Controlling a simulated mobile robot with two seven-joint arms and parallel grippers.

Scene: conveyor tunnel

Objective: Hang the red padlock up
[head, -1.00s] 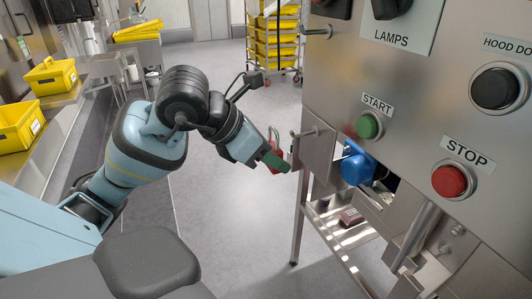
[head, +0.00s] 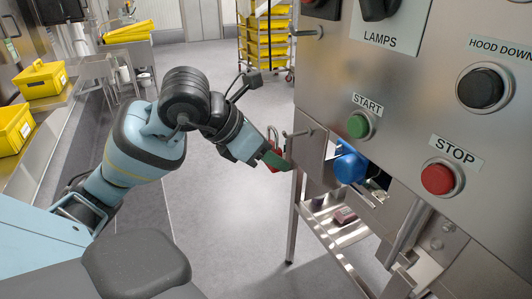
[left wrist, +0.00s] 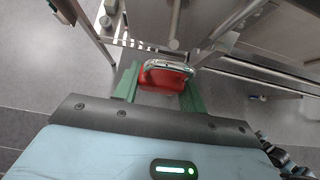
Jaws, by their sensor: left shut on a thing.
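The red padlock (head: 277,148) is in my left gripper (head: 276,160), beside the left edge of the steel cabinet. The green fingers cover part of its body in the head view. In the left wrist view the padlock (left wrist: 163,80) sits between the two green fingers (left wrist: 160,92), with its metal shackle facing away from the wrist. A short metal peg (head: 297,134) sticks out leftward from the cabinet edge, just right of the shackle. In the head view the shackle appears apart from the peg. My right gripper is not in view.
The cabinet panel carries a green START button (head: 359,126), a red STOP button (head: 438,179) and a black knob (head: 484,88). A blue rounded object (head: 350,167) sits by an opening below. The floor left is clear.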

